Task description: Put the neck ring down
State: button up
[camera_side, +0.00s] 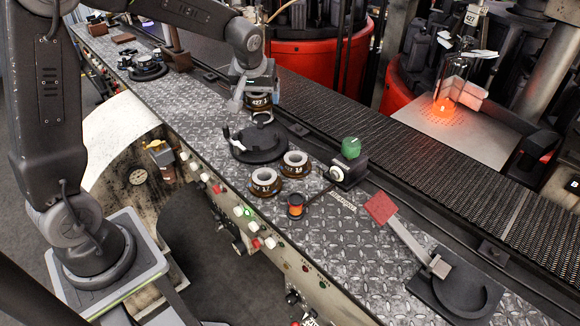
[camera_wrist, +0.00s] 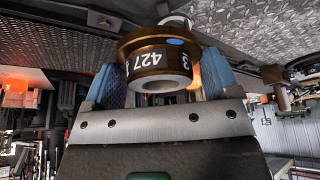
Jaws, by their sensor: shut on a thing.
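The neck ring (camera_side: 260,101) is a bronze ring with a pale bore and a dark band with white "427" marking. In the wrist view the neck ring (camera_wrist: 150,60) sits between the two blue fingers of my gripper (camera_wrist: 160,78). My gripper (camera_side: 256,92) is shut on it, over the far side of the diamond-plate bench (camera_side: 222,122). I cannot tell whether the ring touches the bench. Two similar rings, a left one (camera_side: 265,181) and a right one (camera_side: 295,164), sit on the bench nearer the camera, apart from the held one.
A round black holder (camera_side: 262,150) with a pale handle stands just in front of my gripper. A conveyor (camera_side: 420,165) runs behind. Bare plate lies right of the pot.

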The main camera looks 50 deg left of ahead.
jog(key=w+d+m+h, duration=0.1)
jog(key=w+d+m, duration=0.2)
jog(key=d+m, duration=0.1)
send_over(321, 152)
jog(key=s, duration=0.1)
jog(key=shift+t, duration=0.4)
jog(key=f, duration=0.7)
jog(key=shift+s+d+f, duration=0.1)
jog(key=shift+d+f, duration=0.05)
jog(key=shift+d, duration=0.05)
jog(key=shift+f, duration=2)
jog(key=shift+f, duration=0.15)
jog(key=o, duration=1)
jog(key=shift+f, duration=0.1)
jog(key=shift+c, duration=0.2)
